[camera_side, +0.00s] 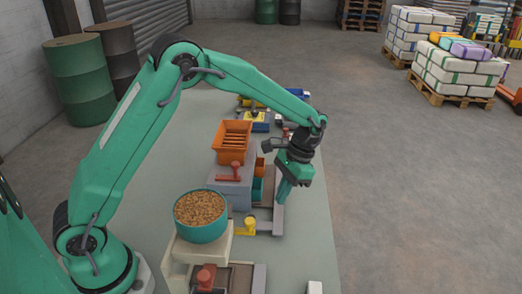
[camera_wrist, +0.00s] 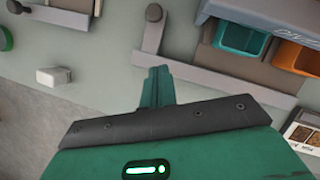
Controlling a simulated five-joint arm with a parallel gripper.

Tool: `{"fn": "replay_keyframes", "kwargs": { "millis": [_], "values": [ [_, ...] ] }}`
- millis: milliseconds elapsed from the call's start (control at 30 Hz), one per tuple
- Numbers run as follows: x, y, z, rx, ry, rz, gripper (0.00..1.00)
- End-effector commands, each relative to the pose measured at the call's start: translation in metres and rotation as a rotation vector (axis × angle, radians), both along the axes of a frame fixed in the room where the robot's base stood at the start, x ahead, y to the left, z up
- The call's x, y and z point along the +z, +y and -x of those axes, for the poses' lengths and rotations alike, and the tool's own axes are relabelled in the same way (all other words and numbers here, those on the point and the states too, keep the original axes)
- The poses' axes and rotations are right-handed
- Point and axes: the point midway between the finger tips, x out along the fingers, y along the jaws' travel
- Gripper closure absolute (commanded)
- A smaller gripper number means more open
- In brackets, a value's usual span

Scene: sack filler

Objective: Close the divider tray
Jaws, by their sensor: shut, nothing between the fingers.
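The divider tray shows teal (camera_wrist: 241,37) and orange (camera_wrist: 290,56) compartments at the upper right of the wrist view, sticking out from a grey housing. In the side view its teal part (camera_side: 257,189) shows beside the grey housing (camera_side: 232,188), partly hidden. My gripper (camera_side: 283,194) points down on the tray's right side, by a grey bar (camera_side: 278,217). Its fingers are together and empty. In the wrist view the fingertips (camera_wrist: 157,74) are close to the left end of this bar (camera_wrist: 215,82); I cannot tell whether they touch.
An orange hopper (camera_side: 232,138) tops the housing, which has a red handle (camera_side: 230,173). A teal bowl of brown pellets (camera_side: 201,209) stands nearer the camera, by a yellow part (camera_side: 246,226). A white block (camera_wrist: 54,76) lies on the bench. The bench's right strip is mostly clear.

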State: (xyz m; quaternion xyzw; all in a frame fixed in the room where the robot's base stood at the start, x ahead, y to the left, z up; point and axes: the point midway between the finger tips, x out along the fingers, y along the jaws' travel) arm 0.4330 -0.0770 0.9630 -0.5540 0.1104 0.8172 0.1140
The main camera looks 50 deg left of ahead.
Motion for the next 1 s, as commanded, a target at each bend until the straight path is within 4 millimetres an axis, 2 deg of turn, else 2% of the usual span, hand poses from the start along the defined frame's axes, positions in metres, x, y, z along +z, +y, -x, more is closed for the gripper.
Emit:
{"fn": "replay_keyframes", "kwargs": {
  "millis": [100, 300, 633, 833, 867, 1000],
  "values": [
    [0.02, -0.003, -0.008, -0.001, -0.003, -0.001, 1.0],
    [0.045, -0.006, -0.017, -0.002, -0.002, -0.002, 1.0],
    [0.058, -0.008, -0.022, -0.002, 0.0, -0.003, 1.0],
    [0.059, -0.007, -0.019, 0.003, -0.008, -0.003, 0.61],
    [0.059, -0.006, -0.019, 0.005, -0.013, -0.002, 0.57],
    [0.059, -0.003, -0.011, 0.023, -0.046, -0.002, 0.57]
  ]
}}
